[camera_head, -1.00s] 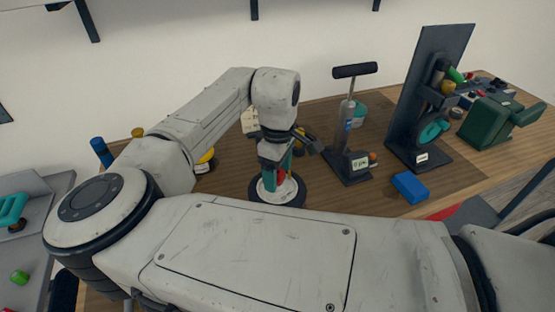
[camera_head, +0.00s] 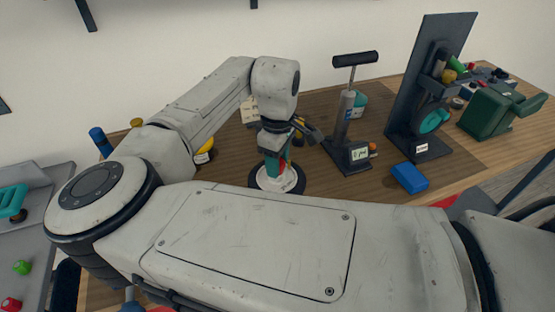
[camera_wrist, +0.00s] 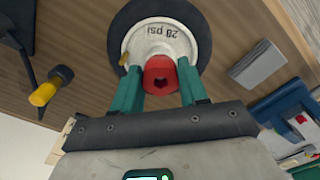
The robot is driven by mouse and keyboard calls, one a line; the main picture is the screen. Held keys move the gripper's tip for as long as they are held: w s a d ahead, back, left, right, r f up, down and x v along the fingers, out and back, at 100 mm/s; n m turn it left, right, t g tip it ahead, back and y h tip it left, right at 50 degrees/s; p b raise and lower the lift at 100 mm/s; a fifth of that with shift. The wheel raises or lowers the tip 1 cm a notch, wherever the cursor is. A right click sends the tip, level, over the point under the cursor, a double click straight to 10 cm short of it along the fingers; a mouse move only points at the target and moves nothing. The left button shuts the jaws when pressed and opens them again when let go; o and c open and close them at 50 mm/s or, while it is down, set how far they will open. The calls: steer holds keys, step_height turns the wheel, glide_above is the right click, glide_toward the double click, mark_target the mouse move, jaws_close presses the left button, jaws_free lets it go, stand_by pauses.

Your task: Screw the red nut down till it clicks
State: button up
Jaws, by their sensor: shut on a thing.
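The red nut (camera_wrist: 160,75) sits at the centre of a white hub marked "28 psi" (camera_wrist: 160,36), with a dark tyre (camera_wrist: 202,20) around it. My gripper (camera_wrist: 159,80) has green fingers, one on each side of the nut, and is shut on it. The wheel lies flat on the wooden bench in the head view, its hub (camera_head: 290,182) showing below my gripper (camera_head: 276,165). In the head view my fingers hide most of the nut, and only a bit of red shows. The thread under the nut is hidden.
A pump with a black handle (camera_head: 354,58) and a display stands close right of the wheel. A dark upright stand (camera_head: 440,75), a blue block (camera_head: 409,178) and a green vise-like tool (camera_head: 500,115) are further right. A yellow object (camera_head: 204,150) lies left.

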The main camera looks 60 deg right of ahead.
steer(key=m+p, duration=0.1)
steer(key=m, duration=0.4)
steer(key=shift+r+p, duration=0.1)
steer(key=shift+p, duration=0.2)
steer(key=m, duration=0.6)
steer(key=shift+p, duration=0.4)
steer(key=m, duration=0.6)
steer(key=shift+d, duration=0.1)
steer(key=m, duration=0.5)
steer(key=shift+s, duration=0.1)
steer(key=o, duration=0.9)
steer(key=shift+s+d, duration=0.1)
steer(key=shift+d, duration=0.15)
steer(key=shift+o, duration=1.1)
steer(key=shift+a, duration=0.25)
steer(key=shift+w, duration=0.2)
